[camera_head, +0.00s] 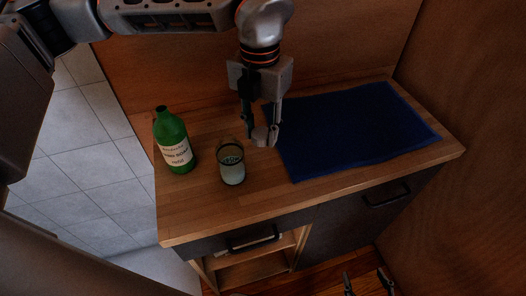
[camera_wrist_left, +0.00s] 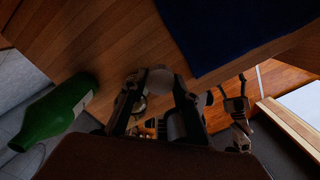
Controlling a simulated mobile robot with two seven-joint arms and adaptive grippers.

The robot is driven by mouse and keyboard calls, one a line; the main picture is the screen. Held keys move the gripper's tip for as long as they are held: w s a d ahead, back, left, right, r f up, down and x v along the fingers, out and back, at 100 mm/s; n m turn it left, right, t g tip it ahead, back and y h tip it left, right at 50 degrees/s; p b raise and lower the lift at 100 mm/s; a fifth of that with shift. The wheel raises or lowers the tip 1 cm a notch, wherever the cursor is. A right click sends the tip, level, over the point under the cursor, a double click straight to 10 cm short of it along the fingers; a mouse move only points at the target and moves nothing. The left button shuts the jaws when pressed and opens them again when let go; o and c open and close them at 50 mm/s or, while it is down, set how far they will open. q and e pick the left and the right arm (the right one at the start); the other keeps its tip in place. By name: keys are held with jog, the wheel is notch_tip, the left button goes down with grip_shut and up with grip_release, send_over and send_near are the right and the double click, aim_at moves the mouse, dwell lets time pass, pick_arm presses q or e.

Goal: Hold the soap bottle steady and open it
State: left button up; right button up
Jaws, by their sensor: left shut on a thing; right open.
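The green soap bottle (camera_head: 176,145) with a pale label stands upright at the left end of the wooden counter. It also shows at the left of the left wrist view (camera_wrist_left: 55,112). Its top is too small to tell whether it is open. My left gripper (camera_head: 265,136) is right of the bottle, apart from it, shut on a small pale grey, cap-like round piece (camera_wrist_left: 160,80) above the counter. My right gripper (camera_head: 370,284) is low at the bottom right, open and empty, away from the bottle. It also shows in the left wrist view (camera_wrist_left: 235,104).
A clear glass (camera_head: 231,168) with pale contents stands between the bottle and my left gripper. A dark blue mat (camera_head: 350,130) covers the right of the counter (camera_head: 215,212). Bare wood lies along the front edge. Wooden walls close the back and right.

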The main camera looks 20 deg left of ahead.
aim_at(261, 162)
pick_arm(q)
jog(key=shift+f, duration=4)
jog(key=shift+f, duration=0.1)
jog(key=shift+f, duration=0.15)
jog(key=o, duration=1.2)
jog(key=shift+o, duration=0.2)
notch_tip(261, 162, up, 12)
jog(key=shift+f, duration=0.1)
jog(key=shift+r, duration=0.35)
